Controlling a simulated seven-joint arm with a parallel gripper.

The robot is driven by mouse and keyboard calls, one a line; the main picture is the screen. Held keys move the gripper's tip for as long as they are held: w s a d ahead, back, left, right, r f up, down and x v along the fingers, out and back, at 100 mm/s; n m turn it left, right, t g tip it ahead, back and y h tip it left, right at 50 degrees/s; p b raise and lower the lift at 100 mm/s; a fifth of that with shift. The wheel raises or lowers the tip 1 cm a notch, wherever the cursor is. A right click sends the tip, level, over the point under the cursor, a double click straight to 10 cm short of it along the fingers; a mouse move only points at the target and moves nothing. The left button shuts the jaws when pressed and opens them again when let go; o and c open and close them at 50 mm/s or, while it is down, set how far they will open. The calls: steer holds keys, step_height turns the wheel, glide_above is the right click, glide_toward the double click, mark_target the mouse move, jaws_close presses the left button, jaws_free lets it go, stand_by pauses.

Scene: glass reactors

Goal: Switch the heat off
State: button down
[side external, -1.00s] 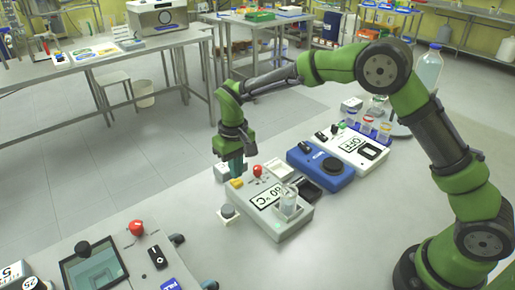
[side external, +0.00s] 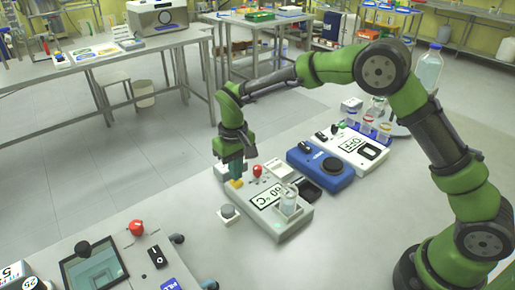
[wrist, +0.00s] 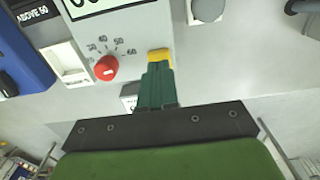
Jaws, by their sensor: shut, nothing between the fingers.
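The white hotplate unit (side external: 296,225) stands on the bench with a display (side external: 266,198) reading in °C; its digits are hard to read. A glass beaker (side external: 289,203) stands on the unit. A red knob (wrist: 106,68) with a printed number scale sits near the unit's edge, and it also shows in the side view (side external: 257,170). A yellow button (wrist: 158,54) lies beside the knob. My gripper (wrist: 157,68) is shut and empty, with its teal fingertips right at the yellow button. I cannot tell whether they touch it or press it.
A grey round button on a white base (side external: 228,213) sits beside the unit. A blue device (side external: 320,165) and a white device reading OFF (side external: 360,148) stand farther back. A panel with a red button (side external: 136,228) is at front left. The bench between is clear.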

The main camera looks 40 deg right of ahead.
steer(key=shift+f, duration=0.85)
steer(key=shift+r, duration=3.55)
steer(key=shift+s+f, duration=0.6)
steer(key=shift+s, duration=0.15)
steer(key=s+d+r+m+t, duration=0.1)
steer(key=s+d+r, duration=0.3)
steer(key=s, duration=0.4)
steer(key=s+d+r+m+t+y, duration=0.1)
steer(key=s+d+r+t, duration=0.2)
steer(key=s+r, duration=0.2)
steer(key=s+d+r+m+t+y, duration=0.1)
steer(key=s+d+r+m+t, duration=0.1)
steer(key=s, duration=0.9)
step_height(320, 180, up, 3)
steer(key=d+t, duration=0.1)
steer(key=d, duration=0.1)
steer(key=shift+d+f, duration=0.15)
steer(key=shift+d, duration=0.2)
